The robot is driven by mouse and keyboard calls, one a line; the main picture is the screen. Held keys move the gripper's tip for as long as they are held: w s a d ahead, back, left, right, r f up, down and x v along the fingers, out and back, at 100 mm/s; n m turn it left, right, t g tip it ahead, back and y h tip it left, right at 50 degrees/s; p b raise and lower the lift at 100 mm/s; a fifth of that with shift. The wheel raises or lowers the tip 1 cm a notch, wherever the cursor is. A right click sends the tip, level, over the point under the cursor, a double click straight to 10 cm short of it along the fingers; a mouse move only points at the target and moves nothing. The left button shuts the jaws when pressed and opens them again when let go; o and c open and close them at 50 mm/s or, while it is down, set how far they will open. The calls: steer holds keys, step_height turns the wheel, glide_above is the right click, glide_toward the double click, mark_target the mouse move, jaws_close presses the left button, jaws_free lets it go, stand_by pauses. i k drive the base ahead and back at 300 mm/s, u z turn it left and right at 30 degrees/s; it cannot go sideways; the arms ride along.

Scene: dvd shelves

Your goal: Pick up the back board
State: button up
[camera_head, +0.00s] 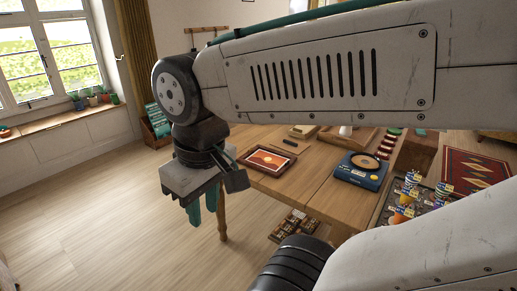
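I cannot make out a thing that is clearly the back board; much of the table is hidden behind my arm. My gripper (203,206) hangs with its teal fingers pointing down, left of the wooden table (312,182) and above the floor in the picture. No object shows between the fingers. The two fingers overlap partly in this view, so their spread is unclear. A framed orange picture (267,160) lies on the table to the right of my gripper, apart from it.
A blue device with a round pan (362,170) stands on the table. A dark tray (384,212) with striped stacks is at the right. A box of small items (294,224) sits low by the table. The wooden floor (90,205) at left is clear.

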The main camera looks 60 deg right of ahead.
mark_target(292, 145)
steer(key=u, duration=0.1)
steer(key=i, duration=0.75)
steer(key=z, duration=2.2)
